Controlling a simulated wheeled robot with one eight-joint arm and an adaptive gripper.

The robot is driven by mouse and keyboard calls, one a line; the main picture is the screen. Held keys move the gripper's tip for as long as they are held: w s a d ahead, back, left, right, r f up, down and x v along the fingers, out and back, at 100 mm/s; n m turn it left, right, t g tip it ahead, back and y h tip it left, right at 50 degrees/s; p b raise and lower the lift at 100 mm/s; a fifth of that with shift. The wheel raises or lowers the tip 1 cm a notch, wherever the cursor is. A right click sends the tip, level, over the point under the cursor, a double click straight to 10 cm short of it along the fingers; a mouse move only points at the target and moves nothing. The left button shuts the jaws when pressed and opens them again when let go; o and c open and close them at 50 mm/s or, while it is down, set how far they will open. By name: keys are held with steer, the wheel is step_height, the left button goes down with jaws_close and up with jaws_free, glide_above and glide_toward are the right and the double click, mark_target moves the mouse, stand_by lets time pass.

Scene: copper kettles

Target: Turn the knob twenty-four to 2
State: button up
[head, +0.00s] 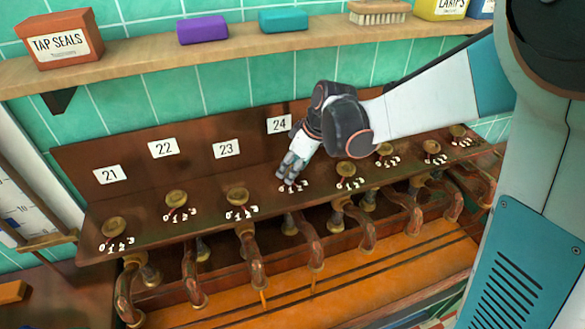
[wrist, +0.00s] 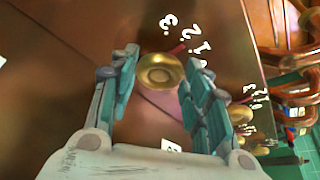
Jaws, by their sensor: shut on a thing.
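Knob twenty-four is a round brass knob (wrist: 160,73) on the brown panel, seen between my fingers in the wrist view. Its digits 0 to 3 curve around one side, and a red pointer mark shows at its edge, roughly between 1 and 2; I cannot tell exactly which. In the head view, my gripper (head: 291,172) is down at the knob below the 24 label (head: 279,124) and hides it. My gripper (wrist: 158,88) is shut on the knob, with one finger on each side.
Similar knobs stand to the left under label 23 (head: 227,149) and to the right, such as one brass knob (head: 346,169). Copper pipes (head: 252,262) run below the panel edge. A shelf (head: 240,45) with boxes and a brush hangs above.

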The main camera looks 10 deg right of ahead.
steer(key=shift+w+d+n, duration=0.1)
steer(key=shift+n, duration=0.6)
steer(key=shift+g, duration=0.3)
steer(key=o, duration=1.1)
steer(key=shift+c, duration=0.2)
steer(key=v, duration=1.2)
steer(key=shift+s+d, duration=0.15)
steer(key=shift+s, duration=0.05)
